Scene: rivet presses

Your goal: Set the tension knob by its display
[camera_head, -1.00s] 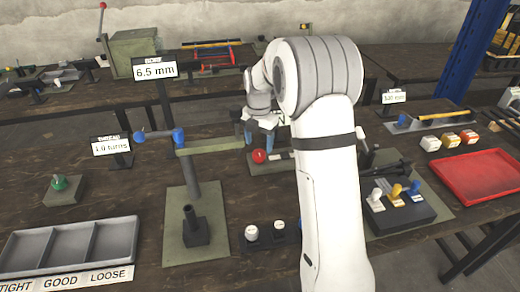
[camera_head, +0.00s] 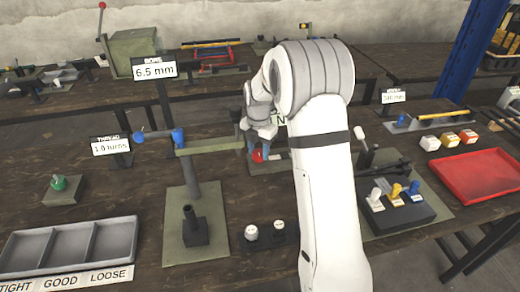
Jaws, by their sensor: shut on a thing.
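The red knob (camera_head: 257,156) sits on a plate on the bench, left of my arm, and is partly covered by my gripper. My gripper (camera_head: 258,147) is down at this knob, shut on it; its fingertips are small and hard to make out. A display (camera_head: 279,119) ending in "N" stands behind the gripper, and its number is hidden by my arm.
A green post with a crossbar (camera_head: 210,147) and blue handle stands just left of my gripper. Signs read 6.5 mm (camera_head: 154,70) and 1.0 turns (camera_head: 111,147).

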